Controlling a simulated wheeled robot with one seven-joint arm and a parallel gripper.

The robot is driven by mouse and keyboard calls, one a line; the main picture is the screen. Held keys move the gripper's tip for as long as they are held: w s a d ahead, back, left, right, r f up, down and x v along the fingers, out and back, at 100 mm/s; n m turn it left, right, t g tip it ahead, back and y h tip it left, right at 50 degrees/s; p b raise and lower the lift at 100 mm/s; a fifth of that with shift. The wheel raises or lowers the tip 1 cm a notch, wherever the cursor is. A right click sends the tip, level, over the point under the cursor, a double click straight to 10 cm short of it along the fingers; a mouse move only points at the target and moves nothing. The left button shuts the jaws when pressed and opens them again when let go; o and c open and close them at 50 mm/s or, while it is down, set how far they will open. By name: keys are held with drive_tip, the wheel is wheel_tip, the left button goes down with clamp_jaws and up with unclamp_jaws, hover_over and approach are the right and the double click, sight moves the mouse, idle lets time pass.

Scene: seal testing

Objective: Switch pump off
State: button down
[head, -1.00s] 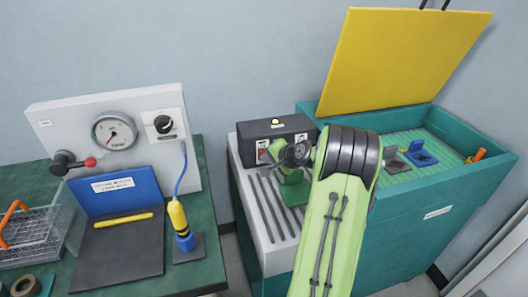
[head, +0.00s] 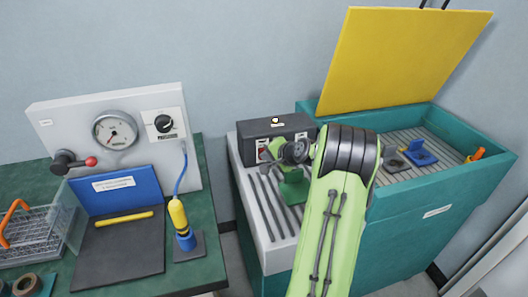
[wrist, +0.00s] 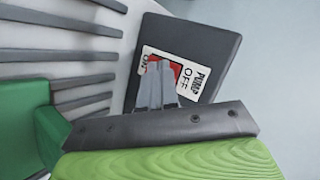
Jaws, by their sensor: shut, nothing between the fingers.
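The dark box (head: 262,128) has a white PUMP label (wrist: 200,82) with OFF and ON marks, near its left end. In the wrist view a red switch (wrist: 180,62) shows on that label, partly hidden by my fingers. My gripper (wrist: 158,68) is shut and empty, its tips right at the switch. I cannot tell whether they touch it, or which way the switch is set. In the head view the left label (head: 262,152) is partly seen beside my wrist.
A second label plate (head: 301,136) is on the box's right side. A green block (head: 292,192) stands on the slatted top (head: 247,196) below it. At right is a teal tank (head: 428,197) with a raised yellow lid (head: 400,60). A gauge panel (head: 75,115) is at left.

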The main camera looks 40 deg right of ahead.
drive_tip(key=shift+s, duration=0.1)
drive_tip(key=shift+s+a+b, duration=0.35)
drive_tip(key=shift+s, duration=0.2)
drive_tip(key=shift+f, duration=0.1)
drive_tip(key=shift+s+a+f+b, duration=0.1)
drive_tip(key=shift+s+a+b, duration=0.3)
drive_tip(key=shift+s, duration=0.35)
drive_tip(key=shift+s+a+f+b, duration=0.1)
drive_tip(key=shift+s+a+b, duration=0.25)
drive_tip(key=shift+s, duration=0.35)
drive_tip(key=shift+s+a+f+b, duration=0.1)
drive_tip(key=shift+s+a+b, duration=0.15)
drive_tip(key=shift+s+a, duration=0.35)
drive_tip(key=shift+s+d, duration=0.15)
